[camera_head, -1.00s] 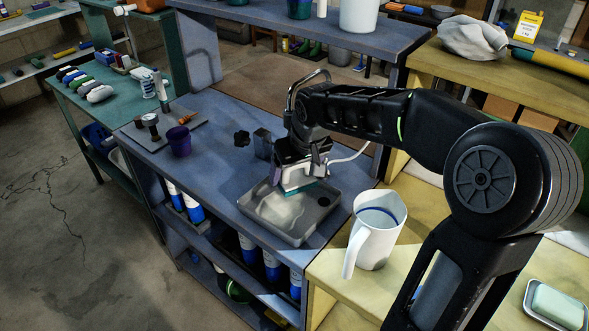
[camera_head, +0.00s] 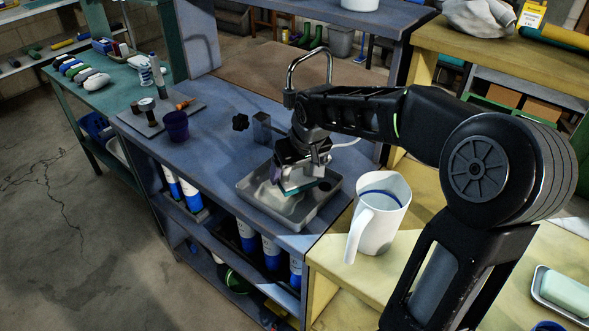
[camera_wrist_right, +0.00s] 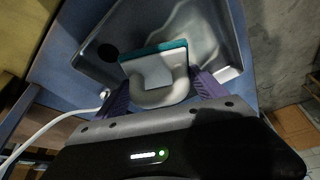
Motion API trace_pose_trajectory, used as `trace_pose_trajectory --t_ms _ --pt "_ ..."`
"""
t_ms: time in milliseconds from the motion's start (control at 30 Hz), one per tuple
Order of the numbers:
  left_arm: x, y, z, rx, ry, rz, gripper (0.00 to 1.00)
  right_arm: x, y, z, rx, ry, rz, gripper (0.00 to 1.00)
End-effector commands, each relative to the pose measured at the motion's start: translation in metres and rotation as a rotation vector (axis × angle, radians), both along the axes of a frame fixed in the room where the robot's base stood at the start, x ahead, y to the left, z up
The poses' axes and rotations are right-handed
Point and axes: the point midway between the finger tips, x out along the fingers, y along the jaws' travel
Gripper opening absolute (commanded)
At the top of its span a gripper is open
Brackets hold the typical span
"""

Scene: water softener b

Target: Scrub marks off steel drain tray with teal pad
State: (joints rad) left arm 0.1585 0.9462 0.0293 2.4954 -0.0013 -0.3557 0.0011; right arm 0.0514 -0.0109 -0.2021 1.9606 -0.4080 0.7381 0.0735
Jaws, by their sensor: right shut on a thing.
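The steel drain tray (camera_head: 310,213) sits on the blue bench, with a cloudy pale mark on its floor. In the right wrist view the tray (camera_wrist_right: 222,25) shows the mark (camera_wrist_right: 192,25) and a dark round drain hole (camera_wrist_right: 107,52). My right gripper (camera_head: 297,178) is over the tray and shut on the white handle (camera_wrist_right: 165,92) of the teal pad (camera_wrist_right: 153,50). The pad (camera_head: 300,187) is low inside the tray; I cannot tell whether it touches the floor. My left gripper is not in view.
A white pitcher (camera_head: 378,213) stands on the yellow bench right of the tray. A curved faucet (camera_head: 309,67) rises behind my right gripper. A purple cup (camera_head: 176,126) and a grey plate (camera_head: 150,112) stand at left. A white hose (camera_wrist_right: 52,116) runs beside the tray.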

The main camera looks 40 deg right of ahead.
Motion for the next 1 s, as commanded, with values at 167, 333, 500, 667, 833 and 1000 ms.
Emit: trace_pose_trajectory --t_ms 167,333,500,667,833,1000 --pt "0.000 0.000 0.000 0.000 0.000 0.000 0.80 0.000 0.000 0.000 0.000 -0.001 0.000 0.34" --pt "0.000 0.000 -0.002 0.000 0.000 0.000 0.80 0.000 0.000 -0.002 0.000 0.000 0.000 0.34" --pt "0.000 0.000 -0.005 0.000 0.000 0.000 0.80 0.000 0.000 -0.006 0.000 0.000 0.000 0.34" --pt "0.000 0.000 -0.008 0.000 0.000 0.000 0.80 0.000 0.000 -0.009 0.000 0.000 0.000 0.34" --pt "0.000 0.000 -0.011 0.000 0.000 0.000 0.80 0.000 0.000 -0.013 0.000 0.000 0.000 0.34" --pt "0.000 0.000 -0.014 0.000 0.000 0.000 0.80 0.000 0.000 -0.016 0.000 0.000 0.000 0.34"
